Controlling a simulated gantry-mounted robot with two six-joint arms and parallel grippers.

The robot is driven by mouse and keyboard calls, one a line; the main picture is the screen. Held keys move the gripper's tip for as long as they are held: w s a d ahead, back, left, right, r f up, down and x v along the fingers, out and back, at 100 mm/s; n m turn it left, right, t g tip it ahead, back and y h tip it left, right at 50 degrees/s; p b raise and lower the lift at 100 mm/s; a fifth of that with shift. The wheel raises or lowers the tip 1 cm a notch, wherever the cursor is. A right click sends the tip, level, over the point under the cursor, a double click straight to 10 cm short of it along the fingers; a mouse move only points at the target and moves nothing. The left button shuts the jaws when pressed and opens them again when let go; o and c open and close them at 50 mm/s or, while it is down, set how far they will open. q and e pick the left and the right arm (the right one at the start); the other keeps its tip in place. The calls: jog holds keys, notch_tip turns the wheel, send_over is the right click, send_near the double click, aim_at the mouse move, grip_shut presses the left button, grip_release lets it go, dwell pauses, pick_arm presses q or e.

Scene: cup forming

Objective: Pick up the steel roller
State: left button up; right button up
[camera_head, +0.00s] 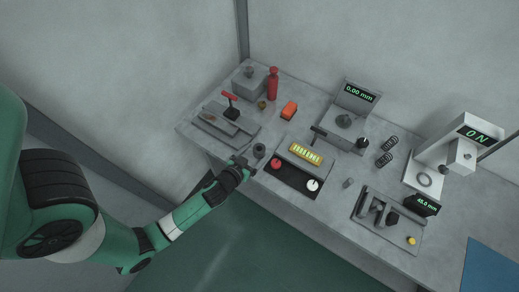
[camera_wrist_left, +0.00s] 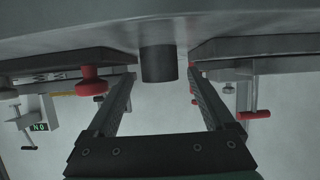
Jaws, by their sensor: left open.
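A short dark grey cylinder (camera_head: 259,150), which I take for the steel roller, stands upright near the front edge of the grey bench. In the left wrist view, where the scene is upside down, the roller (camera_wrist_left: 158,63) shows between and beyond the two fingers. My left gripper (camera_head: 243,166) is open and empty at the bench's front edge, just short of the roller. The left fingers (camera_wrist_left: 161,82) lie on either side of the roller's line, with no visible contact. My right gripper is not in view.
A black panel with a yellow display (camera_head: 306,154) and red and white knobs sits right of the roller. A plate with a red-handled tool (camera_head: 229,97) lies behind it to the left.

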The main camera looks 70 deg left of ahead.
pick_arm(q)
jog(key=shift+w+a+f, duration=0.3)
jog(key=shift+w+a, duration=0.1)
jog(key=shift+w, duration=0.15)
jog(key=shift+c, duration=0.2)
grip_shut()
